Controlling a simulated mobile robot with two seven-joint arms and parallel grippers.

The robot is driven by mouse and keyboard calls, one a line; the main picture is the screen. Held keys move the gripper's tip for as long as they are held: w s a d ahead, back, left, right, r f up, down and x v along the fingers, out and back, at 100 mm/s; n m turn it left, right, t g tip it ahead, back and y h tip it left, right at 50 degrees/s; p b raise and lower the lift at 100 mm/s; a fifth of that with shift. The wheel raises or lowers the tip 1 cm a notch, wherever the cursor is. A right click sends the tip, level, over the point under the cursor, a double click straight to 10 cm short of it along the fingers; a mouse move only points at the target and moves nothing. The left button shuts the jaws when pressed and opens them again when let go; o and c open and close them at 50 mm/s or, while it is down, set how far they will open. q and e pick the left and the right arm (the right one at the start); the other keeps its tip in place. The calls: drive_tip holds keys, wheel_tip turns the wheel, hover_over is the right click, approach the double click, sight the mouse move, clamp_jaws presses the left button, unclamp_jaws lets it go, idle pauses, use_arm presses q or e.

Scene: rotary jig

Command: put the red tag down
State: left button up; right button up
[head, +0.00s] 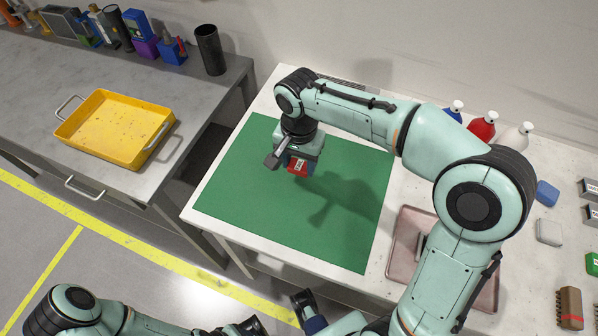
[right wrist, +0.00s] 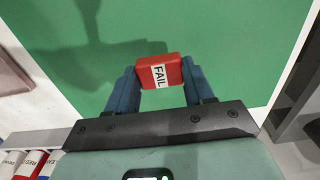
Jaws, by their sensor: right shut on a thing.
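The red tag (head: 298,166) is a small red block with a white label. In the right wrist view the tag (right wrist: 160,72) shows the word FAIL on its label. My right gripper (head: 291,163) is shut on the tag, with a blue finger on each side of it. It holds the tag over the green mat (head: 240,190); the height above the mat is hard to tell. A left arm with dark fingers (head: 278,318) shows at the bottom of the head view, but its jaw opening is not clear.
A yellow tray (head: 117,123) stands on the grey bench at left. A pinkish tray (head: 404,232) lies right of the mat, partly behind my right arm. Several bottles (head: 482,127) stand at the back. The mat around the gripper is clear.

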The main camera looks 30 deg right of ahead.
sight(299, 172)
drive_tip(key=shift+f+b, duration=0.35)
drive_tip(key=shift+f, duration=1.85)
drive_tip(key=shift+f, duration=0.2)
drive_tip(key=o, duration=1)
drive_tip(key=shift+r, duration=0.15)
wheel_tip(299, 172, up, 12)
drive_tip(key=shift+r+p, duration=0.1)
drive_tip(key=shift+p, duration=1.05)
